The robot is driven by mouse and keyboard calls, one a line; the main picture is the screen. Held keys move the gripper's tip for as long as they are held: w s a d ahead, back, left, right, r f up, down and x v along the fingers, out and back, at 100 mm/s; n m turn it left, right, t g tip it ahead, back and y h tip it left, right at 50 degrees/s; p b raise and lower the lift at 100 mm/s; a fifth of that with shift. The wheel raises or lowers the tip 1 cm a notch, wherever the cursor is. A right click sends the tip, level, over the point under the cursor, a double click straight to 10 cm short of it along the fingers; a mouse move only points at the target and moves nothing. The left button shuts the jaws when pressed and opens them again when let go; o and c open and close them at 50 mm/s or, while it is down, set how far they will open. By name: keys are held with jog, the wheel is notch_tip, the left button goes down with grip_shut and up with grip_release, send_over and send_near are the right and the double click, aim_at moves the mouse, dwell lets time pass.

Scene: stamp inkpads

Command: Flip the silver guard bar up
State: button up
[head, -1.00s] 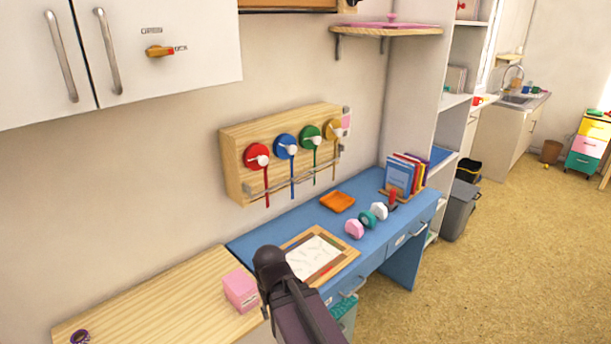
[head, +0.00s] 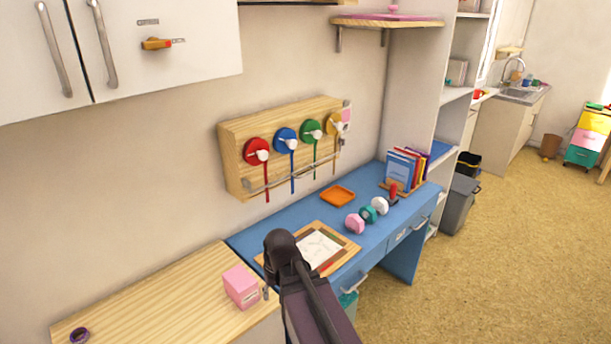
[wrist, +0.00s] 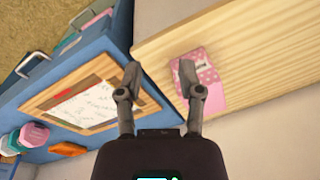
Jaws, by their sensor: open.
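The silver guard bar (head: 278,180) is a thin rod along the lower front of the wooden wall rack (head: 236,165). It runs low across the hanging red, blue, green and yellow strips, below their round discs. In the head view my arm is at the lower middle, well below and in front of the rack; its fingers cannot be made out there. In the wrist view my gripper (wrist: 160,68) is open and empty, its two fingers apart above the desks. The bar is not in the wrist view.
A pink box (head: 240,287) stands on the wooden desktop (head: 150,305), near my arm. The blue desk (head: 290,218) holds a framed sheet (head: 335,258), an orange tray (head: 337,196), pink, teal and white stamps, and books (head: 405,168). Space before the rack is clear.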

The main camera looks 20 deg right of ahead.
jog(key=w+d+r+m+t+y, duration=0.1)
jog(key=w+d+m+t+y, duration=0.15)
jog(key=w, duration=0.65)
jog(key=m+t+y, duration=0.2)
jog(key=m+t, duration=0.9)
jog(key=t, duration=0.1)
send_near(306, 174)
jog(key=s+d, duration=0.2)
jog(key=s, duration=0.1)
jog(key=shift+w+a+r+g+b, duration=0.1)
jog(key=shift+a+r+g+b, duration=0.2)
jog(key=shift+r, duration=0.2)
jog(key=shift+w, duration=0.1)
jog(key=b+x, duration=0.3)
jog(key=x, duration=1)
jog(key=shift+w+d+f, duration=0.1)
jog(key=shift+w, duration=0.25)
grip_shut()
